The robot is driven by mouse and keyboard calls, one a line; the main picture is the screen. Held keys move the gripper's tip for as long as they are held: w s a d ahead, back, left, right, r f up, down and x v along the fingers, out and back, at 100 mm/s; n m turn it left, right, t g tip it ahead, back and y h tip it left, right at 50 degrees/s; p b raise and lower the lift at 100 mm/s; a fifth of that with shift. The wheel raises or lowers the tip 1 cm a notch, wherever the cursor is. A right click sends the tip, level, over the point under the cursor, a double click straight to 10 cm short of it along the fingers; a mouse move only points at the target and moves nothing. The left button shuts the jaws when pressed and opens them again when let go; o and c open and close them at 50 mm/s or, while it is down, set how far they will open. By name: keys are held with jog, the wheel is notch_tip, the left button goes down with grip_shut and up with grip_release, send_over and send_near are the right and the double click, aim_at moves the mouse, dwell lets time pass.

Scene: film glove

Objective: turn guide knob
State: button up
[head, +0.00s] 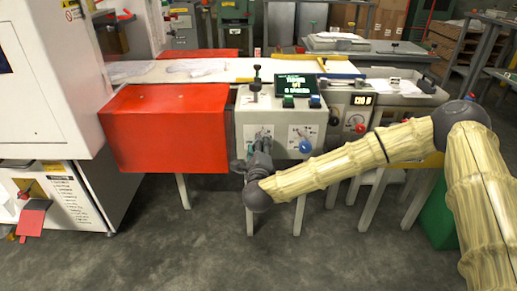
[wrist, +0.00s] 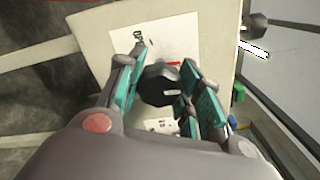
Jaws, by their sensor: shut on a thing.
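A black faceted guide knob (wrist: 160,84) sits on a white label plate (wrist: 150,45) of the machine's front panel. My gripper (wrist: 160,88) has its teal-padded fingers on either side of the knob and is shut on it. In the head view my gripper (head: 262,142) is at the left label of the pale control box (head: 245,118), and it largely hides the knob there. A blue knob (head: 305,146) stands to the right on the same panel, by a second label (head: 301,133).
A large red box (head: 165,128) adjoins the control box on the left. A small screen (head: 294,84) with buttons and a black post (head: 256,85) stand on top. A red knob (head: 360,127) and gauge are further right. The grey floor (head: 200,250) in front is clear.

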jog(key=shift+m, duration=1)
jog(key=shift+a, duration=0.1)
jog(key=o, duration=1.1)
jog(key=shift+c, duration=0.2)
jog(key=s, duration=1.2)
